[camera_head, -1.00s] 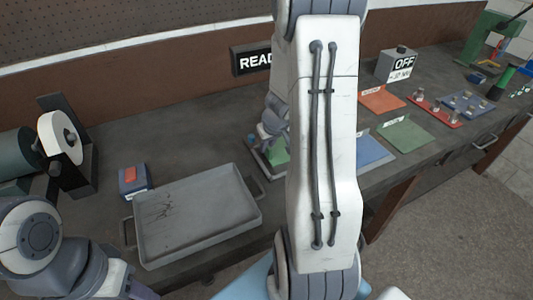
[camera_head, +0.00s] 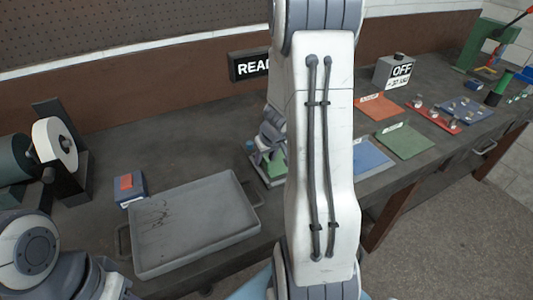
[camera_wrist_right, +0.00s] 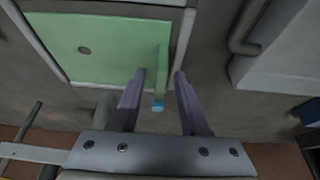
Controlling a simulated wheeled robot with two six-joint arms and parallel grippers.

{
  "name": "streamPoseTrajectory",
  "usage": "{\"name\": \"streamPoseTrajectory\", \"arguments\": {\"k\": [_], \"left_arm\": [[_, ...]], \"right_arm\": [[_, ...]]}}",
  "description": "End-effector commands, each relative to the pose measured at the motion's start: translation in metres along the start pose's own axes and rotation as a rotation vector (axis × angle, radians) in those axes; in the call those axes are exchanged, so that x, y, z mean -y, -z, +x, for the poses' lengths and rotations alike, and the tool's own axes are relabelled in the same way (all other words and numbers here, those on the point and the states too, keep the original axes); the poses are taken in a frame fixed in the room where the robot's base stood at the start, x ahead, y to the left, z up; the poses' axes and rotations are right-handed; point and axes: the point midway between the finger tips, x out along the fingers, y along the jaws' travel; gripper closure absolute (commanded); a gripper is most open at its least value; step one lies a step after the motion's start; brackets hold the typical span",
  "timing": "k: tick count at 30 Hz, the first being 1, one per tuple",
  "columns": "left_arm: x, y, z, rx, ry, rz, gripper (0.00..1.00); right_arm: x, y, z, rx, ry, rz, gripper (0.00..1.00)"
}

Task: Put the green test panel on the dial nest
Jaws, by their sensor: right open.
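The green test panel (camera_wrist_right: 105,50) is a flat green plate with a round hole and an upright green fin near one edge. In the right wrist view it lies within a grey frame (camera_wrist_right: 183,42), which looks like a nest. I cannot tell for sure that this is the dial nest. My right gripper (camera_wrist_right: 162,75) is open, with its fingers on either side of the fin and gaps showing. In the head view the right gripper (camera_head: 271,140) is just above the green panel (camera_head: 277,166), partly hidden by my right arm. My left arm shows at lower left; its fingers are not visible.
A grey tray (camera_head: 185,262) lies left of the frame, with a blue and red block (camera_head: 130,188) behind it. Orange (camera_head: 378,106), green (camera_head: 405,141) and blue (camera_head: 371,158) mats lie right of my arm. An OFF box (camera_head: 393,70) stands behind them.

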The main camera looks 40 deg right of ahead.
Motion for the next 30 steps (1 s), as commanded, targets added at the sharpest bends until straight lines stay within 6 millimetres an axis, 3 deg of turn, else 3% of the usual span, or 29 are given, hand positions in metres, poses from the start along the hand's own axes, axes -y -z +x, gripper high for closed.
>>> {"name": "streamPoseTrajectory", "arguments": {"k": [5, 11, 18, 28, 30], "left_arm": [[-0.001, 0.001, -0.017, 0.0, 0.0, 0.0, 0.53], [-0.003, 0.002, -0.04, 0.0, 0.0, 0.0, 0.53], [-0.004, 0.003, -0.053, 0.0, 0.0, 0.0, 0.53], [-0.004, 0.003, -0.056, 0.0, 0.0, 0.0, 0.53], [-0.004, 0.003, -0.056, 0.0, 0.0, 0.0, 0.53]], "right_arm": [[-0.001, 0.003, -0.026, -0.002, -0.001, -0.001, 0.55], [-0.001, 0.004, -0.072, -0.003, -0.003, -0.001, 0.55], [0.0, 0.002, -0.111, -0.003, -0.001, 0.0, 0.55], [0.001, 0.0, -0.122, 0.001, 0.001, -0.001, 0.55], [0.009, 0.002, -0.123, 0.002, 0.011, -0.014, 0.55]]}}
